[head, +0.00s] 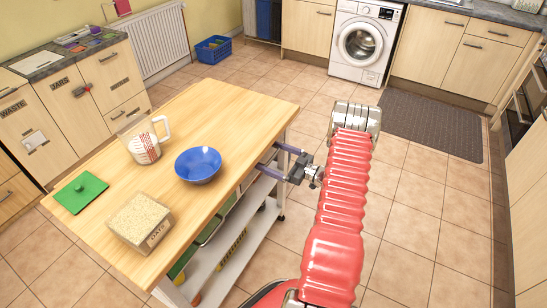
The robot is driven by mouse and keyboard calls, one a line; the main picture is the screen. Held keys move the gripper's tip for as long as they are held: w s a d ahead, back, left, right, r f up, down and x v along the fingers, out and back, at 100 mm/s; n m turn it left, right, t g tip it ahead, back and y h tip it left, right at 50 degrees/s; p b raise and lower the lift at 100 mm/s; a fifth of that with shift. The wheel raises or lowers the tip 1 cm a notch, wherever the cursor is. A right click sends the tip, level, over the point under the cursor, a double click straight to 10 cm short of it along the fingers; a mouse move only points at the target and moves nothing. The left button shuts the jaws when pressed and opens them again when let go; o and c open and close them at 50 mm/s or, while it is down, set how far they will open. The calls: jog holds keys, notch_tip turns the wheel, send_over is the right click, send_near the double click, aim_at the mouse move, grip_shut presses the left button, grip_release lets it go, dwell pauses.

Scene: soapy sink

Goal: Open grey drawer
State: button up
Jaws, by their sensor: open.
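My gripper (268,159) is open at the right side of a wooden-topped trolley (243,105), just below the level of its top. Its two dark fingers are spread and point left toward the trolley's side, with no object visible between them. I cannot clearly make out a grey drawer. Grey and green container edges (212,229) show under the trolley top, partly hidden by it. Whether the fingers touch anything there cannot be told. My red ribbed arm comes up from the bottom of the picture.
On the trolley top are a measuring jug (146,147), a blue bowl (198,164), a green lid (81,192) and a tub of oats (140,221). A white lower shelf (232,256) is below. Tiled floor is free right of my arm, around a dark mat (431,126).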

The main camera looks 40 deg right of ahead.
jog(key=shift+c, duration=0.6)
jog(key=c, duration=1)
jog(key=shift+d, duration=0.1)
jog(key=shift+c, duration=0.2)
